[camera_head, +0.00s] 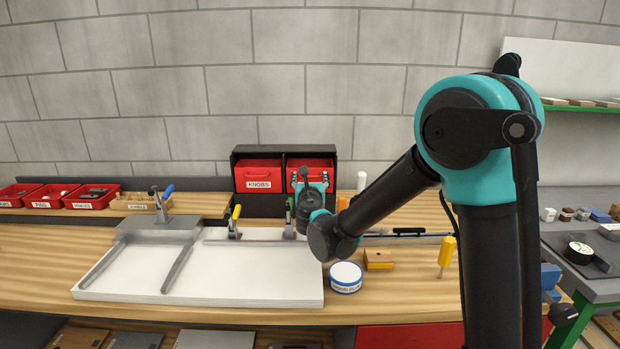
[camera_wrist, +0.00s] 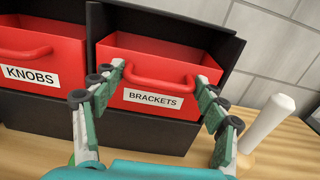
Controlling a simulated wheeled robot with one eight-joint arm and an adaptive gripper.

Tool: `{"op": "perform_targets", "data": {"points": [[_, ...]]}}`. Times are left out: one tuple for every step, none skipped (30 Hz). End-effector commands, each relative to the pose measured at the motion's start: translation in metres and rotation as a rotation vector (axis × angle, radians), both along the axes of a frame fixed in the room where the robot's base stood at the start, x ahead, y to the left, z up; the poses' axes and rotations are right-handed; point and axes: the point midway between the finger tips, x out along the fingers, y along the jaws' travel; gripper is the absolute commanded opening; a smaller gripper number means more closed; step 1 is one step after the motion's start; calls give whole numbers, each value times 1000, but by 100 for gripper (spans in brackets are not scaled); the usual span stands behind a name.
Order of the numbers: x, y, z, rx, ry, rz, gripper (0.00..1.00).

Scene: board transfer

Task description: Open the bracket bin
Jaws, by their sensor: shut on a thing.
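The bracket bin (camera_wrist: 150,104) is a red drawer with a white BRACKETS label, in a black cabinet (camera_wrist: 105,15). In the wrist view its inside shows over the front edge, so it looks at least partly pulled out. In the head view the bracket bin (camera_head: 311,166) is partly hidden behind my gripper (camera_head: 308,188).
The KNOBS bin (camera_wrist: 35,60) is left of the bracket bin. A white-topped cylinder (camera_wrist: 268,122) stands close on the right. A white board (camera_head: 220,285), a round tin (camera_head: 346,278) and a yellow-handled tool (camera_head: 447,252) are on the bench. Small red bins (camera_head: 90,197) stand at the left.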

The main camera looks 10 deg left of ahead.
Motion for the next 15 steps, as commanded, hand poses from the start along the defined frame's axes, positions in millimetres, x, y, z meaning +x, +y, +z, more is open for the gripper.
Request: {"op": "perform_targets", "data": {"points": [[-2,-1,-2,2,3,1,21],[-2,-1,-2,2,3,1,21],[-3,-1,-2,2,3,1,21],[-4,-1,-3,3,3,1,21],[-4,-1,-3,3,3,1,21],[-5,-1,-4,3,3,1,21],[-6,-2,-4,3,3,1,21],[-7,-2,-5,3,3,1,21],[-8,-2,-5,3,3,1,21],[-9,-2,-6,3,4,1,21],[-10,-3,-7,3,4,1,21],[-12,-3,-8,3,4,1,21],[-13,-3,-9,3,4,1,21],[-14,-4,-10,3,4,1,21],[-15,-4,-11,3,4,0,21]]}}
